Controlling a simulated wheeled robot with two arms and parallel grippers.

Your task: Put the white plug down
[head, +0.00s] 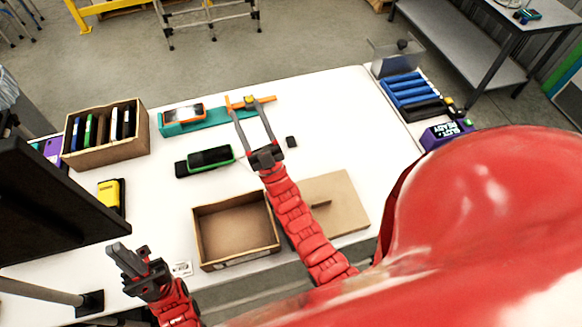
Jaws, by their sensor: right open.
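A small white piece with dark marks (182,268) lies near the table's front edge, just right of my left gripper. I cannot tell for sure whether it is the white plug. My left gripper (125,252) is at the lower left, over the front edge; its jaws are too dark to read. My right gripper (249,108) reaches to the back of the table with its two fingers spread wide. An orange-yellow item (264,99) is at its fingertips; I cannot tell whether they touch it. No plug shows clearly in either gripper.
An open, empty carton (197,236) stands at the front, with a brown board (345,205) to its right. A carton of upright items (140,143), a teal tray (208,122), a black-green device (222,153) and a yellow device (107,196) stand left. White table (335,125) is bare at centre right.

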